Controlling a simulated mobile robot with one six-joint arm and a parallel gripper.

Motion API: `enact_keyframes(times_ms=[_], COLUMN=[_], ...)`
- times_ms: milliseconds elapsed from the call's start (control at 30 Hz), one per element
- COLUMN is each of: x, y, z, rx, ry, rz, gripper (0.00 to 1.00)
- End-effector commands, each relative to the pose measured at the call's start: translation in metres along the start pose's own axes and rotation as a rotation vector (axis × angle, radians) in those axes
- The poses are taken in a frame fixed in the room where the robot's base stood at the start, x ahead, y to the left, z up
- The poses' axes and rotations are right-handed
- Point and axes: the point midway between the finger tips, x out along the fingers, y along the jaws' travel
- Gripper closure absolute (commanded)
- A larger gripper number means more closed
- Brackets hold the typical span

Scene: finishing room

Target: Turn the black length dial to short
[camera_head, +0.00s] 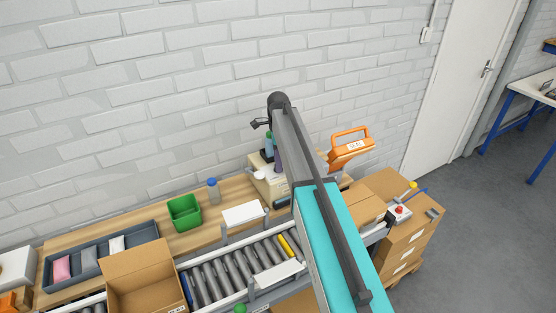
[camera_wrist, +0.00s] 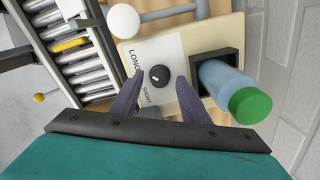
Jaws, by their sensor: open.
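The black length dial (camera_wrist: 159,75) is a small round knob with a white mark, on a white plate (camera_wrist: 168,52) of a cream machine. The plate reads LONG at the upper left and SHORT below the dial. The mark's exact setting is too small to tell. In the wrist view my gripper (camera_wrist: 160,77) is open, its two dark fingers on either side of the dial with gaps; contact is not visible. In the head view the cream machine (camera_head: 262,184) stands on the bench, partly behind my arm; the dial is hidden there.
A blue bottle with a green cap (camera_wrist: 248,104) sits in a black holder right beside the dial. A white ball-ended lever (camera_wrist: 124,20) is above it. The roller conveyor (camera_head: 215,283), a green bin (camera_head: 184,221) and an orange SEAL handle (camera_head: 350,146) are nearby.

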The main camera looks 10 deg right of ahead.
Motion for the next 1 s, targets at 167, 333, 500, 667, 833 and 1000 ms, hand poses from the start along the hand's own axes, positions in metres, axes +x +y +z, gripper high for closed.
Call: enact_keyframes(times_ms=[167,333,500,667,833,1000], x=[0.0061,0.0069,0.0067,0.0065,0.0065,0.0069], y=[0.0003,0.0002,0.0001,0.0001,0.0001,0.0000], z=[-0.0001,0.0000,-0.0013,-0.0014,-0.0014,-0.0013], rx=[0.000,0.000,0.001,0.001,-0.001,-0.023], ry=[0.000,0.000,0.000,0.000,0.000,0.000], rz=[0.001,0.000,0.000,0.000,0.000,0.000], gripper=[0.58,0.58,0.68,0.95,0.99,0.99])
